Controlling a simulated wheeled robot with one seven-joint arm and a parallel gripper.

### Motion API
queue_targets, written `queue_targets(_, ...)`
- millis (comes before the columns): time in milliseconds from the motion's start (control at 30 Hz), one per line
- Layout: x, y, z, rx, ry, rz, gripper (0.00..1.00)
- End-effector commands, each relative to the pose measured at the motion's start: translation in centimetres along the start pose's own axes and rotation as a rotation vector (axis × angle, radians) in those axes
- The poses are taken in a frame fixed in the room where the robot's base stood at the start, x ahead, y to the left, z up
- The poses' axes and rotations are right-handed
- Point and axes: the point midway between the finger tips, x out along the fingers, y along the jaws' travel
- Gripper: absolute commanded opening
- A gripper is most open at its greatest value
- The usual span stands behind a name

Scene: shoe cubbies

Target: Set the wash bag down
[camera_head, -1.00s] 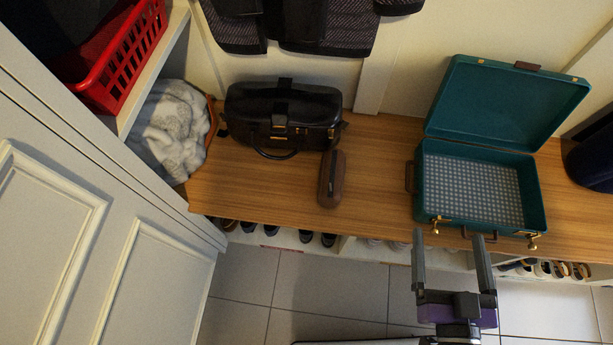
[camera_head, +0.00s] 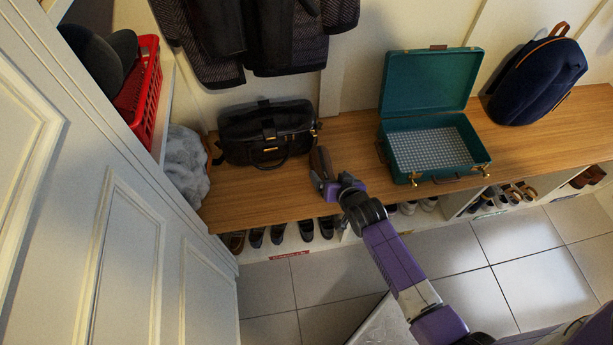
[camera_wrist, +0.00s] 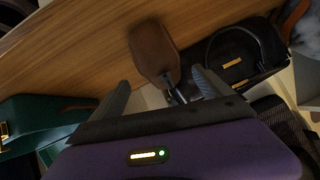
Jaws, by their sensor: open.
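A small brown pouch, which looks like the wash bag (camera_head: 319,160), is on the wooden bench just right of the black leather bag (camera_head: 266,134). In the wrist view the brown pouch (camera_wrist: 152,48) lies ahead of and between my two fingers. My gripper (camera_head: 331,184) is at the pouch's near end, by the bench's front edge. It also shows in the wrist view (camera_wrist: 162,86), with its fingers apart. I cannot tell whether a finger touches the pouch. The open teal suitcase (camera_head: 391,117) stands to the right with its checked lining empty.
The wooden bench (camera_head: 350,170) has bare room between the pouch and the suitcase. A navy backpack (camera_head: 540,80) stands at the right. Grey cloth (camera_head: 187,170) and a red basket (camera_head: 140,100) are at the left. Coats hang above; shoes fill cubbies below.

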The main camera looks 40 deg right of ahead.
Motion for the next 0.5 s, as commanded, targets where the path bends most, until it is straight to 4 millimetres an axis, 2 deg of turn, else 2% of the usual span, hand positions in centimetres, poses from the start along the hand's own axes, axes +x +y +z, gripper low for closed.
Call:
queue_targets(367,3.1,0.0,0.1,0.021,-0.006,0.003,0.89)
queue_targets(500,5.1,-0.2,0.1,0.021,-0.005,0.002,0.89)
